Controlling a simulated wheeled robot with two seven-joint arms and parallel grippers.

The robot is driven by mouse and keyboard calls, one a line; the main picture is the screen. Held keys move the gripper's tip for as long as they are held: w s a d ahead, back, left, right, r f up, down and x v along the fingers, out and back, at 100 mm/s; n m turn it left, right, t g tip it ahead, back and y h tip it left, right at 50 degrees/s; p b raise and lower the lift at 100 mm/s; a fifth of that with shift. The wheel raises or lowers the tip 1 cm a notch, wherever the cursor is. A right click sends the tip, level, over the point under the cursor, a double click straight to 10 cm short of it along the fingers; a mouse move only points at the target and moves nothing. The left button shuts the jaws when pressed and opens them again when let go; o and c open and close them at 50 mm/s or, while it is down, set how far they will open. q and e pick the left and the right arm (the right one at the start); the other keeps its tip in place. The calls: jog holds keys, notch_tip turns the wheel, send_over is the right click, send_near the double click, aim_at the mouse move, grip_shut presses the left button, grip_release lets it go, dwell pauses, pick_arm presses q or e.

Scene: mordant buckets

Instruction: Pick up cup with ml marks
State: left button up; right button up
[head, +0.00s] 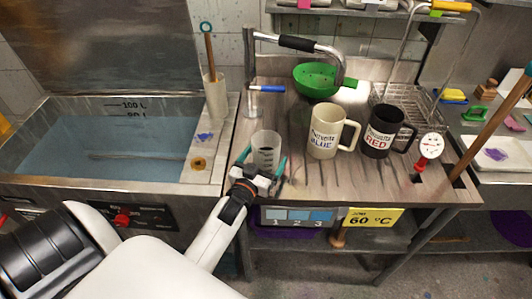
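The cup with ml marks (265,147) is a translucent grey beaker with dark marks on its side. It stands upright at the left front of the ribbed metal drainboard (315,180). My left gripper (264,158) is at the cup's near side, with one teal finger to its left and one to its right. The fingers are spread, and a small gap shows on the left; contact on the right cannot be told. The gripper's body hides the cup's lower front. My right gripper is not in view.
A cream "BLUE" mug (322,138) and a black "RED" mug (379,138) stand to the right. Behind are a green colander (314,80), a wire rack (400,100) and a tap (298,43). A water-filled tank (110,145) lies left, with a white holder (216,97) on its ledge.

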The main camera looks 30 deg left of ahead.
pick_arm(q)
jog(key=shift+w+a, duration=0.1)
jog(key=shift+w, duration=0.65)
jog(key=c, duration=1.2)
jog(key=shift+r, duration=0.15)
jog(key=shift+r, duration=4.8)
